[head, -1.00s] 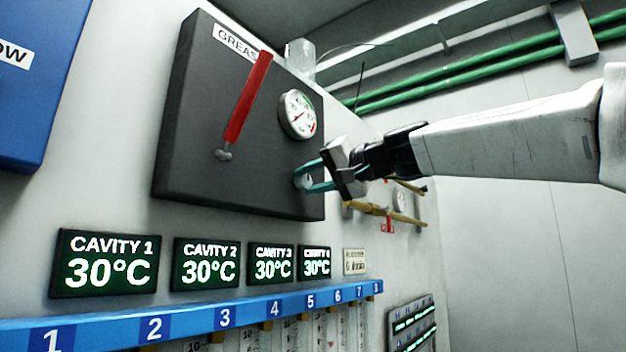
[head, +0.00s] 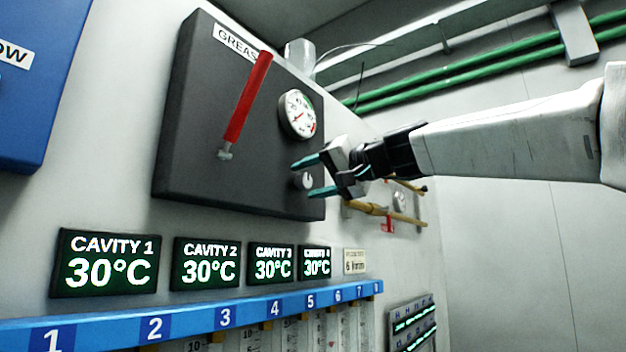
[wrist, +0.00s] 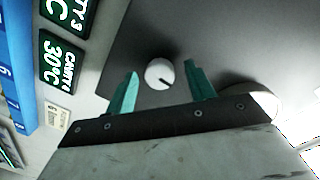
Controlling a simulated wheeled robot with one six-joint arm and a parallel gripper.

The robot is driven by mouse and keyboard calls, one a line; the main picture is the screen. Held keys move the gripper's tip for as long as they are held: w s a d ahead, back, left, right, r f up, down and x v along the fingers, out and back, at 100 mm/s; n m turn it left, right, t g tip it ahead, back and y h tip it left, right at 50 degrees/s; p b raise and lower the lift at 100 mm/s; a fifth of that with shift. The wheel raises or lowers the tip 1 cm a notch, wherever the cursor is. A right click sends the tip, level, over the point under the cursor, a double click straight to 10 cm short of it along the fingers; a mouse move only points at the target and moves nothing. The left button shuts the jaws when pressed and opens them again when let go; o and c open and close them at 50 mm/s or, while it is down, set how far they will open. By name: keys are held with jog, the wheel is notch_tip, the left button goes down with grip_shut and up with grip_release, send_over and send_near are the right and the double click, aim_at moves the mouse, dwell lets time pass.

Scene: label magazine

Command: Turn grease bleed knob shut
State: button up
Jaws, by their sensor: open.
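The grease bleed knob (head: 304,181) is a small round pale knob low on the right part of the dark grease panel (head: 190,150). In the wrist view the knob (wrist: 159,74) shows a short dark mark toward its lower right. My gripper (head: 304,178) is open, with one teal finger above the knob and one below it in the head view. In the wrist view the fingers (wrist: 160,84) stand to the left and right of the knob, with gaps on both sides. Whether the fingertips reach the knob's depth is hard to tell.
A red lever (head: 249,98) and a round gauge (head: 297,114) sit on the same panel. Cavity displays (head: 210,263) and a blue numbered rail (head: 190,319) lie below. A yellow pipe with a red handle (head: 387,222) is to the right, behind my gripper.

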jog(key=v, duration=0.7)
jog(key=shift+s+d, duration=0.3)
jog(key=s+d+f+m+g+h, duration=0.1)
jog(key=s+d+f+g+h, duration=0.15)
jog(key=f, duration=0.85)
jog(key=s+d+f+g+h, duration=0.2)
jog(key=f+h, duration=0.1)
jog(key=f, duration=0.9)
jog(key=s+d+f+g+h, duration=0.1)
jog(key=s+d+f+h, duration=0.1)
jog(key=s+d+f, duration=0.3)
jog(key=s+d+f+g+h, duration=0.2)
jog(key=s+d+f+h, duration=0.1)
jog(key=s+f, duration=0.9)
jog(key=s+d+f+g+h, duration=0.1)
jog(key=s+d+f+h, duration=0.2)
jog(key=s+d+f, duration=0.3)
notch_tip(320, 180, down, 5)
jog(key=s, duration=0.2)
jog(key=shift+s+d+m+g, duration=0.25)
jog(key=shift+d+m+g, duration=0.05)
jog(key=shift+d+g, duration=0.05)
